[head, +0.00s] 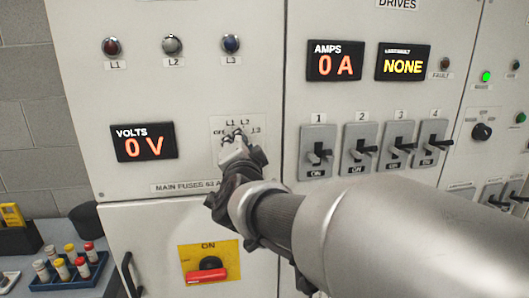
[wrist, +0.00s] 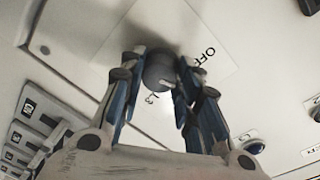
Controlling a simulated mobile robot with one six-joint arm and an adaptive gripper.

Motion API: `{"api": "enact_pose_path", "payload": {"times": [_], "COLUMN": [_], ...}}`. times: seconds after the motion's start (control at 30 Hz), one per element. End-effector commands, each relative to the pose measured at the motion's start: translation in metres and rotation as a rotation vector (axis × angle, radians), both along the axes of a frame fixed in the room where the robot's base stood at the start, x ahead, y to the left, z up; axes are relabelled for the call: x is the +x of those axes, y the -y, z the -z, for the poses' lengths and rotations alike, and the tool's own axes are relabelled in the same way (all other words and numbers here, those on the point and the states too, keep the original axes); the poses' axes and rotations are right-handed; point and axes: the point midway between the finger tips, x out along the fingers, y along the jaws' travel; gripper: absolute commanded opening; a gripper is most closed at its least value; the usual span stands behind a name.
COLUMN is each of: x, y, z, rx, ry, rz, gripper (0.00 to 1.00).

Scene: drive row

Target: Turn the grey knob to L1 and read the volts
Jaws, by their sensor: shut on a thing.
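The grey knob (wrist: 158,72) sits between my gripper's fingers in the wrist view. My gripper (wrist: 160,85) is shut on it. A pale mark shows on the knob, but I cannot tell which label it points to. OFF and L3 are readable beside it there; L1 and L2 are hidden. The volts display (head: 144,142) reads 0 V.
Red, white and blue lamps (head: 172,45) marked L1, L2 and L3 sit above. The amps display (head: 334,61) reads 0 A. Several numbered switches (head: 318,152) stand right of my gripper. A red handle (head: 206,276) on a yellow plate, marked ON, is below.

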Motion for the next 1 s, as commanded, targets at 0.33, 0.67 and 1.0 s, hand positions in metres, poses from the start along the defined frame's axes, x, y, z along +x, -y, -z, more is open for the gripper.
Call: {"api": "enact_pose_path", "payload": {"times": [0.33,0.67,1.0], "x": [0.0003,0.0003,0.0001], "y": [0.0002,0.0002,0.0002], "z": [-0.0003,-0.0003,-0.0001], "rx": [0.036,0.035,0.034], "ry": [-0.008,-0.008,-0.008], "rz": [0.000,0.000,0.000], "gripper": [0.07,0.36,0.51]}}
